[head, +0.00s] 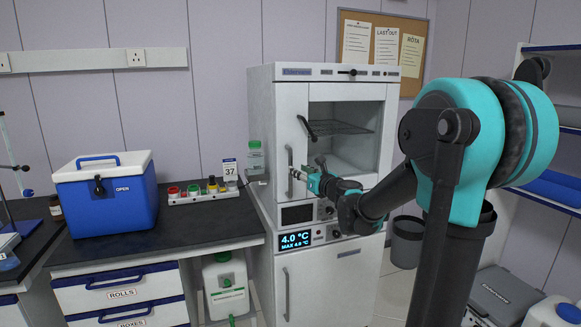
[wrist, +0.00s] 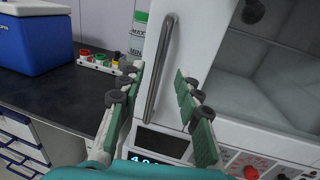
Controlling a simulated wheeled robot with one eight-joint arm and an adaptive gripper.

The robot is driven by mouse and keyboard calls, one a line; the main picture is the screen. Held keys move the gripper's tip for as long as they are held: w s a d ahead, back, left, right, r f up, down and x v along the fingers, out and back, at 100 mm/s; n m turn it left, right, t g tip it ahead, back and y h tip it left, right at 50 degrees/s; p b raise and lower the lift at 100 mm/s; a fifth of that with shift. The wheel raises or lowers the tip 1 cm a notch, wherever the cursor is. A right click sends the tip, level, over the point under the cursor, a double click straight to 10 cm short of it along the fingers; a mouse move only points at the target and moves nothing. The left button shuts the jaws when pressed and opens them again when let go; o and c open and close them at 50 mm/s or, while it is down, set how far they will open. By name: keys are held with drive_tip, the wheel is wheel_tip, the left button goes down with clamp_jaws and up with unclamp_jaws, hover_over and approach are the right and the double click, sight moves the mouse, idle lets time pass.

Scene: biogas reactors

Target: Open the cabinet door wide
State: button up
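The white cabinet (head: 318,75) stands against the wall in the head view. Its upper door has a window with a wire shelf behind it, and it looks closed. A grey vertical bar handle (head: 290,160) is on that door's left side; it also shows in the wrist view (wrist: 161,65). My gripper (head: 299,175) is at the handle's lower part. In the wrist view my gripper (wrist: 158,73) is open, with the handle showing between its two fingers. No finger contact with the bar is visible. The lower door (head: 330,290) has its own handle (head: 286,294) and is closed.
Left of the cabinet is a black counter (head: 180,222) with a blue cooler box (head: 105,193) and a rack of coloured caps (head: 195,193). A bin (head: 407,240) stands on the floor right of the cabinet. Blue-edged shelves (head: 548,195) are at the far right.

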drive_tip(key=x, duration=0.6)
drive_tip(key=shift+w+a, duration=0.2)
drive_tip(key=shift+w, duration=0.15)
drive_tip(key=shift+c, duration=0.4)
clamp_jaws()
